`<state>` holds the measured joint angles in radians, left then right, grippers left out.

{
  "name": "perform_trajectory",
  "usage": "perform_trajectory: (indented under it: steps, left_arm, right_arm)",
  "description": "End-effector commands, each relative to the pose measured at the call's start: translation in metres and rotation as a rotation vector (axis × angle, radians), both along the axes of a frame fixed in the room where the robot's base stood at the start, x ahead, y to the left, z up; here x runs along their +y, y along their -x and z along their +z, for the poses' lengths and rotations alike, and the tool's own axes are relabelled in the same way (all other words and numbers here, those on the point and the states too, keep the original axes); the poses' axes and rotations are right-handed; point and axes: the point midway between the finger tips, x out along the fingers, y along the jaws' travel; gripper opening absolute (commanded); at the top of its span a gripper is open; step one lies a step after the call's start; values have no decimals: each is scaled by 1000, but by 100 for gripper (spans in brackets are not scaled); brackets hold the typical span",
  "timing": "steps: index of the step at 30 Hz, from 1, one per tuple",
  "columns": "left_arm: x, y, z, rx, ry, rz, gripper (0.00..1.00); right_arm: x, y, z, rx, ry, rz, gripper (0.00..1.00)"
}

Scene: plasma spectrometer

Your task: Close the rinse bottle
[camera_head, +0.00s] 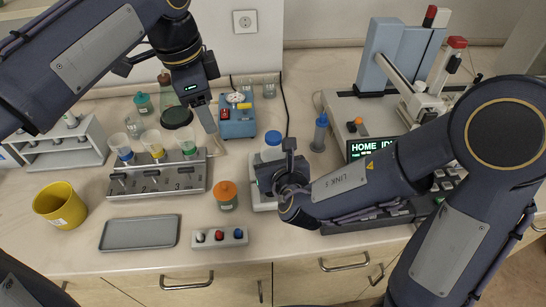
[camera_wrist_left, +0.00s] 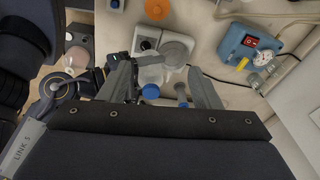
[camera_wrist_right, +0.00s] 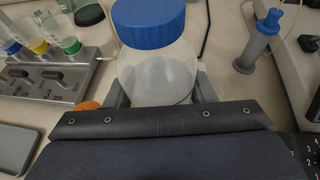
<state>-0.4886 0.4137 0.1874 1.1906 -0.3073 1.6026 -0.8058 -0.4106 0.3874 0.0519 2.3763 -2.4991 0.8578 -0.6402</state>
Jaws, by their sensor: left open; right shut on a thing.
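The rinse bottle (camera_wrist_right: 158,78) is a translucent bottle with a blue screw cap (camera_wrist_right: 150,22) sitting on its top. I cannot tell how tight the cap is. My right gripper (camera_wrist_right: 160,92) is shut around the bottle body, below the cap. In the head view the bottle's blue cap (camera_head: 273,138) shows just behind my right gripper (camera_head: 275,172). My left gripper (camera_head: 212,135) is open and empty, pointing down, left of the bottle and above the bench. In the left wrist view the bottle (camera_wrist_left: 150,73) lies in sight beyond the open fingers.
A blue pump box (camera_head: 238,122) stands behind the left gripper. A rack (camera_head: 158,180) with several funnels is at left. An orange-lidded jar (camera_head: 227,195) and a block of small vials (camera_head: 220,236) are in front.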

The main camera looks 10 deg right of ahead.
Motion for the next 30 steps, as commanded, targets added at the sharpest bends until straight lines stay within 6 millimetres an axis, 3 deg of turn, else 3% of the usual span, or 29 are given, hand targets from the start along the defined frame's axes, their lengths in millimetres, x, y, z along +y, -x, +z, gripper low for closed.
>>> perform_trajectory:
  steps: [1,6,15,22,30]
  left_arm:
    - [25,10,-1,-6,28,88,57]
    - [85,46,-17,-10,131,386,57]
    - [156,131,-74,9,352,944,57]
    - [170,186,-127,33,524,1314,57]
    - [168,210,-157,51,621,1502,57]
  right_arm:
    - [0,0,0,-1,0,0,0]
    - [0,0,0,-1,0,0,0]
    - [0,0,0,-1,0,0,0]
    - [0,0,0,-1,0,0,0]
    - [0,0,0,-1,0,0,0]
